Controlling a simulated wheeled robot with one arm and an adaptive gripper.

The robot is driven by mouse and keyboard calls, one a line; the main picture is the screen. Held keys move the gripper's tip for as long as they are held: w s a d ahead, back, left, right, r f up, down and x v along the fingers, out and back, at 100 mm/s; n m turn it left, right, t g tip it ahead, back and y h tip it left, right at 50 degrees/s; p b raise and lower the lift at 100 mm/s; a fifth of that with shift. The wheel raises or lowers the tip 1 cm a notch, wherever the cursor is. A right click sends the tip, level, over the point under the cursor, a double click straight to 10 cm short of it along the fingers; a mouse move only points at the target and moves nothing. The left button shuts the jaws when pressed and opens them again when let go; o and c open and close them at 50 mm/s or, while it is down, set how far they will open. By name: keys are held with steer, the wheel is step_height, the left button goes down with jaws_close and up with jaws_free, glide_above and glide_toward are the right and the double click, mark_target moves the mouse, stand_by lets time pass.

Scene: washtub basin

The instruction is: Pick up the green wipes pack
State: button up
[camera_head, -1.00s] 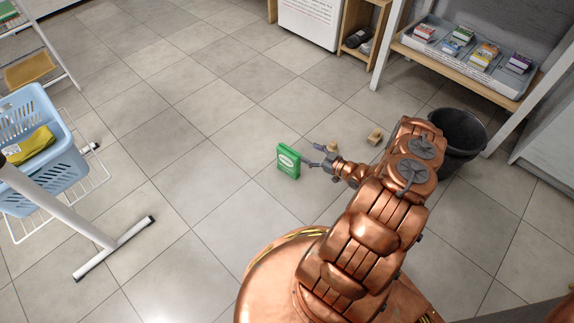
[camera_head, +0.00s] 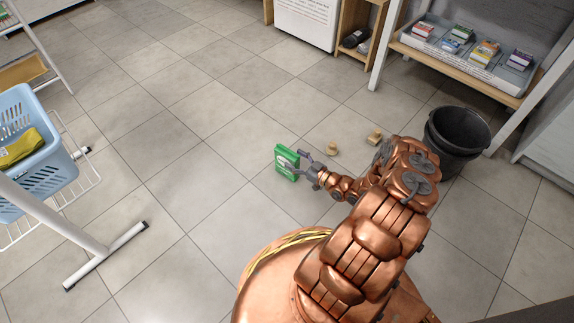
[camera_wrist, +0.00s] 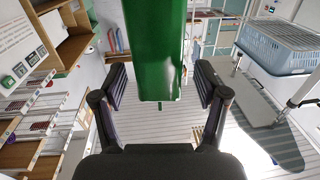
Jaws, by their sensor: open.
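The green wipes pack (camera_head: 287,163) stands upright on the tiled floor in the head view, left of my gripper. It has a pale label on its front. My gripper (camera_head: 296,163) is at the pack, with its fingers overlapping the pack's right part in this view. In the wrist view, the green pack (camera_wrist: 157,50) fills the top middle. My gripper (camera_wrist: 160,92) is open there, one finger on each side of the pack, with a visible gap on both sides. The pack's upper part is cut off by the frame edge.
Two small tan blocks (camera_head: 332,147) (camera_head: 374,136) lie on the floor right of the pack. A black bucket (camera_head: 457,138) stands at the right. A blue basket (camera_head: 30,150) sits on a white rack at the left. The floor between is clear.

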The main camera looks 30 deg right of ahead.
mark_target(289, 156)
steer(key=shift+x, duration=1.5)
steer(key=shift+f, duration=0.1)
jaws_close()
